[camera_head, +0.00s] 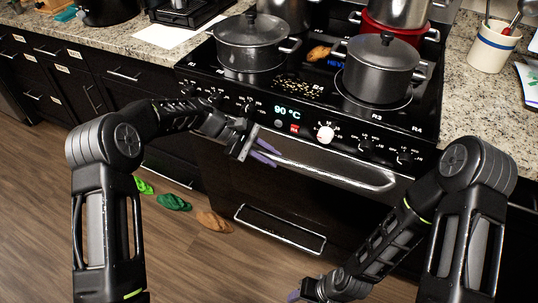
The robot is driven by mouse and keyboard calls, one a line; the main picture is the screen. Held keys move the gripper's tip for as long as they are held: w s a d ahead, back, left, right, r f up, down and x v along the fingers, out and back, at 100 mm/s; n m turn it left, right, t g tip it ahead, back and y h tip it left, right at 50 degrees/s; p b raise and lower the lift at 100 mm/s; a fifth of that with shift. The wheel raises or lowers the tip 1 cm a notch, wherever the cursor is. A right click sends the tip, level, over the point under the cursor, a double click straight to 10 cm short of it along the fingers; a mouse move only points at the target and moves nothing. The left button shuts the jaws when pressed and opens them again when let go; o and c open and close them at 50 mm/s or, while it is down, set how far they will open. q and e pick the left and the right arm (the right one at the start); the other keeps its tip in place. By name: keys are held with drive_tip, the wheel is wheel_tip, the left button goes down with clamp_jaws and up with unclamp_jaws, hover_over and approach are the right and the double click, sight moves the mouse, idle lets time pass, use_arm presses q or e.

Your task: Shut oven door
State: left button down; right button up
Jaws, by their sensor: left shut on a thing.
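The black oven door (238,177) is in the middle of the head view, below the stove's control panel. It looks shut or nearly shut; I cannot tell whether a small gap is left at its top. Its silver handle (340,175) runs across the top of the door. My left gripper (265,152) is at the left end of this handle, its purple fingers shut on it. The gripper and wrist hide that end of the handle. My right gripper (296,294) is low at the bottom edge, away from the door, and its fingers are mostly hidden.
Lidded pots (252,42) and (380,68) stand on the stove top, with a red pot (392,32) behind. A lower drawer handle (281,230) sits beneath the door. Green (174,202) and brown (214,221) items lie on the wooden floor at left. A utensil crock (490,50) stands right.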

use_arm(q)
drive_tip(key=shift+w+d+r, duration=0.1)
drive_tip(key=shift+w+r, duration=0.15)
drive_tip(key=shift+w, duration=0.1)
drive_tip(key=c, duration=1.7)
unclamp_jaws()
drive_tip(key=o, duration=0.4)
drive_tip(key=shift+w+d+f, duration=0.1)
drive_tip(key=shift+d+f, duration=0.05)
drive_tip(key=shift+a, duration=0.3)
drive_tip(key=v, duration=0.7)
drive_tip(key=shift+r, duration=0.25)
drive_tip(key=shift+a, duration=0.1)
